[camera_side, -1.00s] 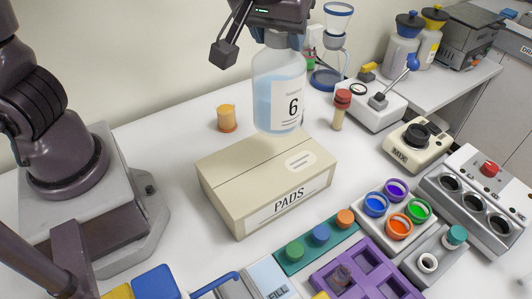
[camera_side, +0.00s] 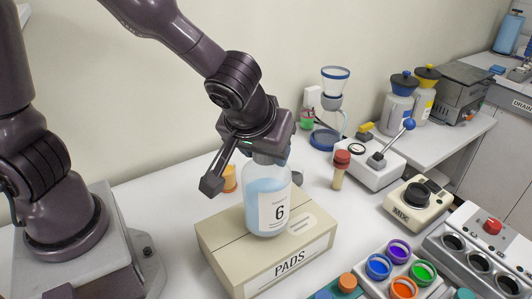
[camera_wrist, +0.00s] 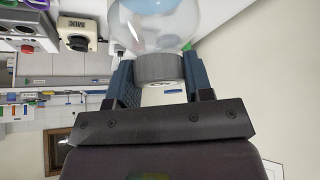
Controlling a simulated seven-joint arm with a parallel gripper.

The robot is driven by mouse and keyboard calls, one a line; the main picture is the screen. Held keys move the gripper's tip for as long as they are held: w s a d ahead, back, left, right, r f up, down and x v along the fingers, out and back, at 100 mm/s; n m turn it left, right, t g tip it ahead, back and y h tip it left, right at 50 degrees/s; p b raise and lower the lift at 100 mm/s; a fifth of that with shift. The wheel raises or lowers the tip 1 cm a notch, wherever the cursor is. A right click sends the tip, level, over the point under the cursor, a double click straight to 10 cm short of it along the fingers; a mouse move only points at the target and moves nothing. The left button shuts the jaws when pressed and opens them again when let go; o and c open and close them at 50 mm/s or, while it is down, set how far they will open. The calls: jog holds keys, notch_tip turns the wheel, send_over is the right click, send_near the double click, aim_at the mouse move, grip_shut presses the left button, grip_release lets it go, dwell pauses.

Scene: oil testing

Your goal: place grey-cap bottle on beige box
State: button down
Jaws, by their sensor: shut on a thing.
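The bottle (camera_side: 267,200) is clear with light blue liquid and a white label reading 6. It stands upright at the top of the beige box (camera_side: 222,250) marked PADS, and its base appears to touch the box top. My gripper (camera_side: 270,156) is shut on the bottle's cap from above. In the wrist view the grey cap (camera_wrist: 159,68) sits between the two blue-grey fingers of my gripper (camera_wrist: 160,82). The fingers hide most of the cap in the side view.
An orange jar (camera_side: 230,179) stands behind the box. A red-capped vial (camera_side: 341,170) and a MIX device (camera_side: 411,202) stand to the right. White table between box and MIX device is clear.

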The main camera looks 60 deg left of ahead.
jog(key=shift+f, duration=0.5)
jog(key=c, duration=0.5)
grip_release()
jog(key=v, duration=1.1)
jog(key=shift+s+a+r+m+t+h, duration=0.1)
jog(key=shift+s+a+r+m+h, duration=0.35)
jog(key=shift+s+a+m, duration=1.15)
jog(key=shift+s+a+r+m+t+h, duration=0.2)
jog(key=shift+s+a+m+h, duration=0.6)
jog(key=shift+a, duration=1.6)
jog(key=shift+s+a+r+m+h, duration=0.4)
jog(key=shift+s+a+m, duration=0.5)
jog(key=shift+s+a, duration=0.85)
